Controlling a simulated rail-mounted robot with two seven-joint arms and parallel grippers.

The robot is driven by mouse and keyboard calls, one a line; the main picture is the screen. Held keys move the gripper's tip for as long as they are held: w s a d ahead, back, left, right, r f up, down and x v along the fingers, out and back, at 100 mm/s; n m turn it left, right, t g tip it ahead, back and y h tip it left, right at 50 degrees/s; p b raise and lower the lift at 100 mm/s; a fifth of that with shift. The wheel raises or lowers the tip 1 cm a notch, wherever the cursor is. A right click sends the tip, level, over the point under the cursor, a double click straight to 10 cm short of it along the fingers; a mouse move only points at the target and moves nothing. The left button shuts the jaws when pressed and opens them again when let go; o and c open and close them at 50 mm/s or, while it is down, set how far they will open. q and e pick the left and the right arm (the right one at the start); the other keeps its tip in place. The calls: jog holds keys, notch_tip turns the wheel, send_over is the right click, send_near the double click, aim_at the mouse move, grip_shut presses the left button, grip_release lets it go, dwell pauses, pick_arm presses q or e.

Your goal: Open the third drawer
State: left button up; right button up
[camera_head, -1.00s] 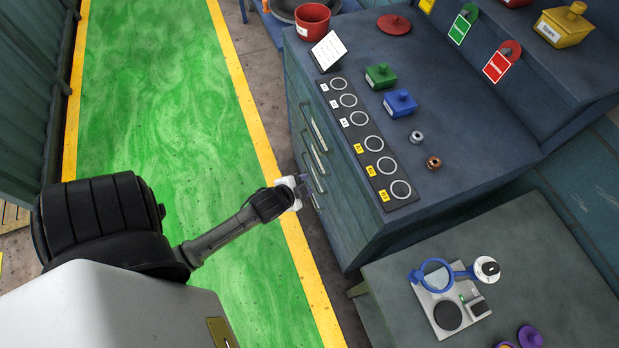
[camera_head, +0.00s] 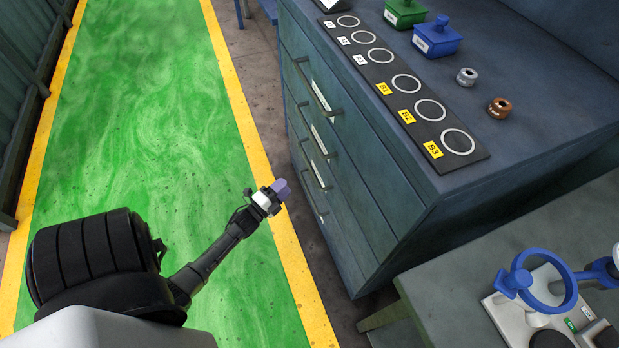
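The blue-grey cabinet (camera_head: 392,190) has a stack of drawers on its left face, each with a bar handle and a white label. The third handle (camera_head: 315,166) from the top sits low on that face, and the drawers look closed. My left gripper (camera_head: 278,188) is over the yellow floor line, left of the lower handles and apart from them in the picture. Its tip is a small purplish shape, and I cannot tell whether the fingers are open or shut. My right gripper is not in view.
The cabinet top holds a black strip (camera_head: 484,156) with several white rings, green (camera_head: 405,12) and blue (camera_head: 437,38) lidded boxes, and two small metal parts. A grey bench (camera_head: 450,275) with a blue ring device stands at lower right. The green floor (camera_head: 150,110) is clear.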

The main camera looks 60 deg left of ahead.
aim_at(309, 165)
pick_arm(q)
jog(key=shift+m+t+h, duration=0.3)
jog(key=shift+m, duration=0.2)
jog(key=shift+a+f+b+x, duration=0.15)
jog(key=shift+f+b+x, duration=0.3)
jog(key=shift+b+x, duration=1.15)
jog(key=shift+a+f+b+x, duration=0.1)
jog(key=shift+f+b+x, duration=0.35)
jog(key=shift+x, duration=2.2)
jog(key=shift+a+f+b+x, duration=0.15)
jog(key=shift+f+b+x, duration=0.25)
jog(key=shift+b+x, duration=1.25)
pick_arm(e)
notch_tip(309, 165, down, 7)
jog(key=p, duration=0.1)
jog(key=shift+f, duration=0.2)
pick_arm(q)
jog(key=shift+w+a+r, duration=0.1)
jog(key=shift+w, duration=0.45)
jog(key=shift+c, duration=0.2)
jog(key=c, duration=0.6)
grip_shut()
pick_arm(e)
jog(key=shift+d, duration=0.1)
